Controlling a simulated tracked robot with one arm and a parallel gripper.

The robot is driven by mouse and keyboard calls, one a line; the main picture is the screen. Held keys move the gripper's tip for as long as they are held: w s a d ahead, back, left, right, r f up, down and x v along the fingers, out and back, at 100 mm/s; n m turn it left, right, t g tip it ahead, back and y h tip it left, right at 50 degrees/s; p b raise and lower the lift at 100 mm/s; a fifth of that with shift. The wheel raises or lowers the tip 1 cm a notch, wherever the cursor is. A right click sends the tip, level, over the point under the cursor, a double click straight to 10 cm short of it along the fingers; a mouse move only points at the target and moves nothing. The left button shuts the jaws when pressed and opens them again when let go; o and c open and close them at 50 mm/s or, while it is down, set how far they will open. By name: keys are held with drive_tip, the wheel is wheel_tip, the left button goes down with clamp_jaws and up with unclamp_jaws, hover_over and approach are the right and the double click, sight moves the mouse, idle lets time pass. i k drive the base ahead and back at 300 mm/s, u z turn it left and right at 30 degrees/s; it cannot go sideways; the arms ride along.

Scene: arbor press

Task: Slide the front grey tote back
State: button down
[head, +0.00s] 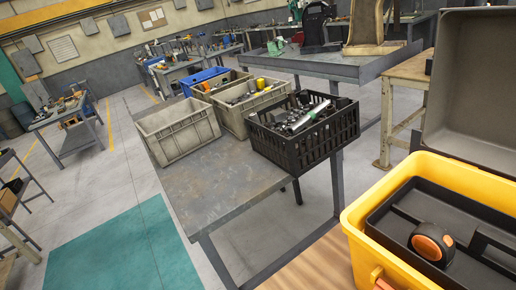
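A grey tote (191,142) stands upright at the left edge of a worn metal table (222,180); its visible inside looks empty. It is the grey tote nearest the table's front left. A second grey tote (238,122) stands close on its right and holds parts; I cannot tell if the two touch. Another pale tote with contents (219,84) is partly hidden behind them. My gripper does not show in this view, so its place relative to the totes cannot be seen.
A black crate (304,150) full of parts stands right of the totes, at the table's right edge. The table's near part is bare. A blue bin (203,76) is behind. A yellow toolbox (365,240) with its lid up fills the lower right. Open floor lies left.

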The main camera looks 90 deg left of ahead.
sight(175, 131)
drive_tip(key=u, duration=2.65)
drive_tip(key=i, duration=1.7)
drive_tip(key=z, duration=0.05)
